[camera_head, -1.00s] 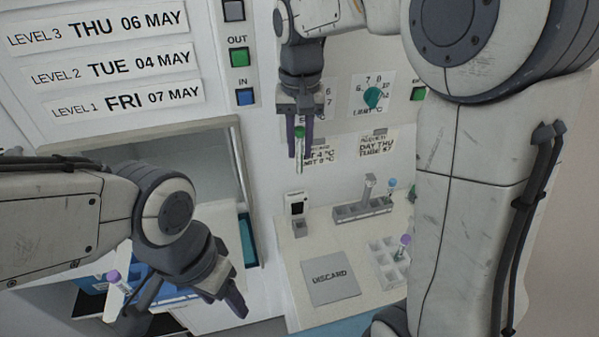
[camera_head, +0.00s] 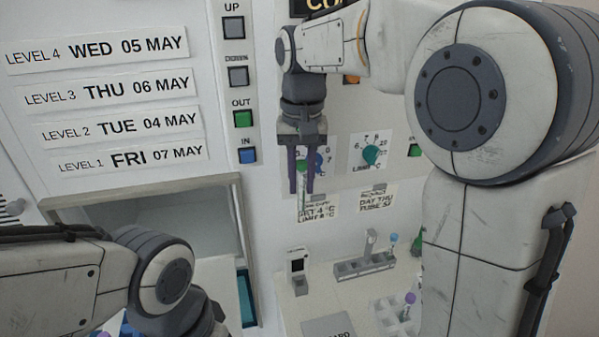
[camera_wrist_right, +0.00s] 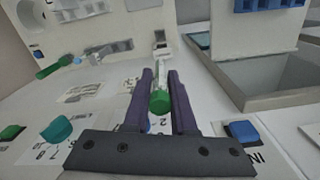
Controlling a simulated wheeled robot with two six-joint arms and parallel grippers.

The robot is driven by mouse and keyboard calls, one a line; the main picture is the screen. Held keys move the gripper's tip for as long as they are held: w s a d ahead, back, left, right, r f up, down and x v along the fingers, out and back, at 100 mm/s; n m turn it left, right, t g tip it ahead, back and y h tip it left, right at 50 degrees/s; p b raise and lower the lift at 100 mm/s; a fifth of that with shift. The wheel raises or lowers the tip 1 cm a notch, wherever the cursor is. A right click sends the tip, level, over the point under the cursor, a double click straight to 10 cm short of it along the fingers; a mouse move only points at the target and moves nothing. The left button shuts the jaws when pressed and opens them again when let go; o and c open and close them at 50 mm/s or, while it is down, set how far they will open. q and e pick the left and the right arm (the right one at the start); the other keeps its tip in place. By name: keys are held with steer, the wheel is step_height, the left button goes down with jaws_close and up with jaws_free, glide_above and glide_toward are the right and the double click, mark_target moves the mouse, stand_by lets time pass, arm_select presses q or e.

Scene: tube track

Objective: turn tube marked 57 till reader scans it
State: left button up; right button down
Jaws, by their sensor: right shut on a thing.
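My right gripper (camera_head: 303,188) is shut on a green-capped tube (camera_head: 303,206), which hangs down between the dark fingers in front of the white panel. In the right wrist view, the green cap (camera_wrist_right: 159,102) sits between the fingertips (camera_wrist_right: 155,90), with the clear tube body pointing away. No number is readable on the tube. A small white device with a dark window, seemingly the reader (camera_head: 298,264), stands on the counter below the held tube and apart from it. My left forearm enters at lower left; its gripper is out of frame.
A grey slotted rack (camera_head: 350,270), a blue-capped tube (camera_head: 394,238), a pale rack (camera_head: 385,310) with a purple-capped tube (camera_head: 410,298) and a grey discard plate (camera_head: 328,328) are on the counter. Knobs (camera_head: 371,154) and buttons (camera_head: 243,118) line the panel. A hatch opening is at left.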

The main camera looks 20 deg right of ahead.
step_height(320, 180, down, 8)
steer(key=s+d+p, duration=0.1)
steer(key=s, duration=0.2)
steer(key=n+p, duration=0.3)
steer(key=p, duration=0.9)
glide_toward(300, 258)
steer(key=s+f, duration=0.2)
steer(key=s, duration=0.1)
steer(key=shift+w+a+f+b, duration=0.15)
steer(key=shift+f+b, duration=0.85)
steer(key=shift+f, duration=0.25)
steer(key=shift+w+a+f+b, duration=0.1)
steer(key=shift+a+f+b, duration=0.05)
steer(key=shift+f+b, duration=0.95)
steer(key=shift+f, duration=0.15)
steer(key=shift+f, duration=0.4)
steer(key=shift+f, duration=0.15)
steer(key=shift+f+b, duration=0.4)
steer(key=shift+f, duration=0.05)
steer(key=shift+f, duration=0.25)
